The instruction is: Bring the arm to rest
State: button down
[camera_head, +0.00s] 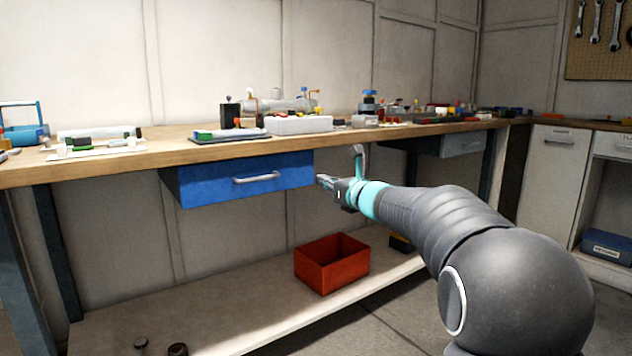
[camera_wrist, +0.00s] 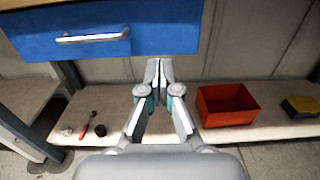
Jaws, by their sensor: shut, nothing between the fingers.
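My gripper (camera_head: 325,182) is at the end of my outstretched arm, just right of the blue drawer (camera_head: 215,183) under the workbench. In the wrist view my gripper (camera_wrist: 158,66) shows its fingers together with nothing between them. The drawer's pale handle (camera_head: 257,177) looks apart from the fingers. The drawer also fills the top left of the wrist view (camera_wrist: 165,30). Its inside is hidden.
The wooden workbench (camera_head: 165,158) runs above the drawer, crowded with tools and parts. A red bin (camera_head: 331,265) stands on the lower shelf (camera_head: 200,315). A yellow-and-black item (camera_wrist: 302,106) is right of the bin. A grey drawer (camera_head: 460,144) is farther right.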

jog(key=d+f+m+h, duration=0.8)
jog(key=d+f+m, duration=0.15)
jog(key=m, duration=0.75)
jog(key=s+d+f+m+g+h+p, duration=0.1)
jog(key=s+d+f+m+g+h, duration=0.1)
jog(key=s+m, duration=0.4)
jog(key=s+d+f+m+g+h, duration=0.2)
jog(key=s+d+f+m+g, duration=0.1)
jog(key=s+m, duration=0.25)
jog(key=s+a+f+m+g+y+p, duration=0.1)
jog(key=s+a+f+m+g+p, duration=0.15)
jog(key=s+m, duration=0.65)
jog(key=s+a+f+m+g+p, duration=0.1)
jog(key=s+a+m+g, duration=0.2)
jog(key=s, duration=1.3)
jog(key=s+a+r+y+p, duration=0.1)
jog(key=s+r+p, duration=0.1)
jog(key=s, duration=0.4)
jog(key=s+a+r+m+y+p, duration=0.1)
jog(key=s+a+r+p, duration=0.1)
jog(key=s, duration=0.4)
jog(key=shift+a+r, duration=0.25)
jog(key=shift+r, duration=0.45)
